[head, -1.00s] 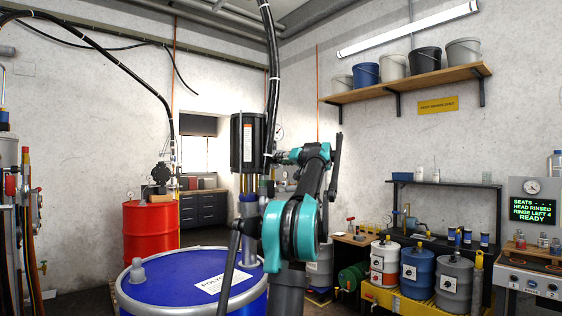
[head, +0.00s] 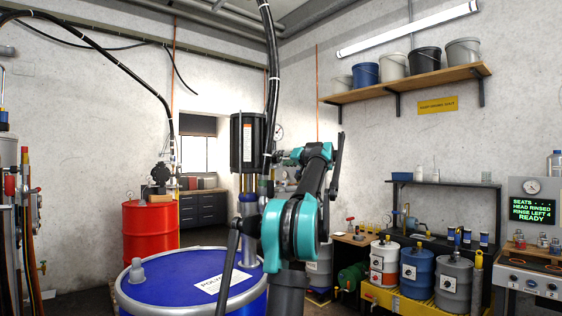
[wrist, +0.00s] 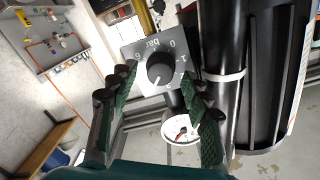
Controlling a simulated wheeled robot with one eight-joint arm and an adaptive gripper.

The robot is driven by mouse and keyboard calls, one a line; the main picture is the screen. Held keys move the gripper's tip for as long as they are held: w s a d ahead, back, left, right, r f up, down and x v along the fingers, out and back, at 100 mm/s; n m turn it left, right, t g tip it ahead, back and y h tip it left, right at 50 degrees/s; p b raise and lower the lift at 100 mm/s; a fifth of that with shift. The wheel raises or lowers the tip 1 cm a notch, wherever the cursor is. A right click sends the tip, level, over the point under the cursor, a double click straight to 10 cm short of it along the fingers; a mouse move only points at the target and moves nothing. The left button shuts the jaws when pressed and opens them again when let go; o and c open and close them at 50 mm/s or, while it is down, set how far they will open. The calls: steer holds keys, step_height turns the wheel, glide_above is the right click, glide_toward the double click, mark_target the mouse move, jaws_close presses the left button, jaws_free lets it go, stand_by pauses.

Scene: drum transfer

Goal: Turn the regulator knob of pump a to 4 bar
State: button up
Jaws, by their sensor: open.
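The regulator knob (wrist: 161,70) is round and black, on a grey dial plate (wrist: 143,53) marked in bar. A white line on the knob points to the lower left in the wrist view; the number it points at is hard to read. My gripper (wrist: 157,84) is open, its dark green-padded fingers on either side of the knob; I cannot tell whether they touch it. In the head view my gripper (head: 283,158) is beside the black pump (head: 247,143) above the blue drum (head: 190,280). The knob cannot be made out there.
A black hose (wrist: 223,80) with a white tie runs close to the right finger in the wrist view. A white round gauge (wrist: 182,130) shows between the fingers. A red drum (head: 150,230) stands behind at the left. Several small drums (head: 420,268) stand at the right.

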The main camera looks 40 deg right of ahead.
steer(key=s, duration=1.1)
steer(key=shift+d+r, duration=0.15)
steer(key=shift+d, duration=0.15)
